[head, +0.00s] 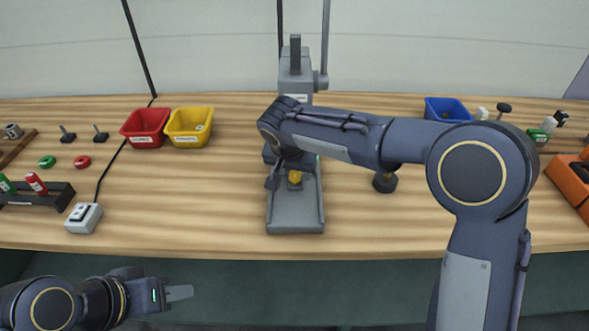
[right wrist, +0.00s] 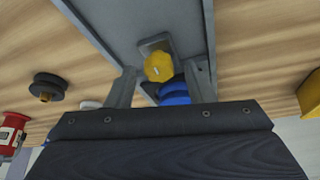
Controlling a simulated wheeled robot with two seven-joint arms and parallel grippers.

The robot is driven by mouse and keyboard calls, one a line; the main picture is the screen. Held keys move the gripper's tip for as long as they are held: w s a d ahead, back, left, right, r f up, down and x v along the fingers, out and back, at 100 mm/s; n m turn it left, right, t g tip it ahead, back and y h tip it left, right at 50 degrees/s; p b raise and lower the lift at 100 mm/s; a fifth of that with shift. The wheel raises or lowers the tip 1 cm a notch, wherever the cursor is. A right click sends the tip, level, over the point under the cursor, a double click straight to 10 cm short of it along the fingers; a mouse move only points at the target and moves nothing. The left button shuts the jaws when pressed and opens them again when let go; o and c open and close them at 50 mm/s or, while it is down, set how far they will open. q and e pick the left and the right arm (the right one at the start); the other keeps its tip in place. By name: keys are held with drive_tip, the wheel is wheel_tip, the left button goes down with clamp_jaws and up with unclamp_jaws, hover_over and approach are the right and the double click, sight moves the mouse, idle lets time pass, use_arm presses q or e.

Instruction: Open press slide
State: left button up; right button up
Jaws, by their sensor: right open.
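The grey press (head: 295,85) stands at the table's middle, with a flat grey bed (head: 295,220) reaching toward the front edge. A yellow knob (head: 295,177) sits on a small grey plate on the bed; it also shows in the right wrist view (right wrist: 158,67). My right arm hides the press's middle. My right gripper (right wrist: 162,84) is open over the bed, its fingers apart on either side of a blue round part (right wrist: 175,94), close to the yellow knob. Contact cannot be told. My left gripper (head: 180,293) is in front of the table, away from the press; its jaw gap is not clear.
A red bin (head: 145,128) and a yellow bin (head: 190,127) stand left of the press, a blue bin (head: 447,110) to the right. A dark round part (head: 385,183) stands right of the bed.

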clamp_jaws()
drive_tip(key=s+b, duration=0.2)
drive_tip(key=shift+s+f, duration=0.3)
drive_tip(key=s+b, duration=0.2)
drive_tip(key=s, duration=0.1)
drive_tip(key=s+b, duration=0.2)
drive_tip(key=s, duration=0.2)
drive_tip(key=shift+s+r, duration=0.2)
drive_tip(key=shift+s, duration=0.1)
drive_tip(key=shift+s+r, duration=0.1)
drive_tip(key=shift+s, duration=0.25)
unclamp_jaws()
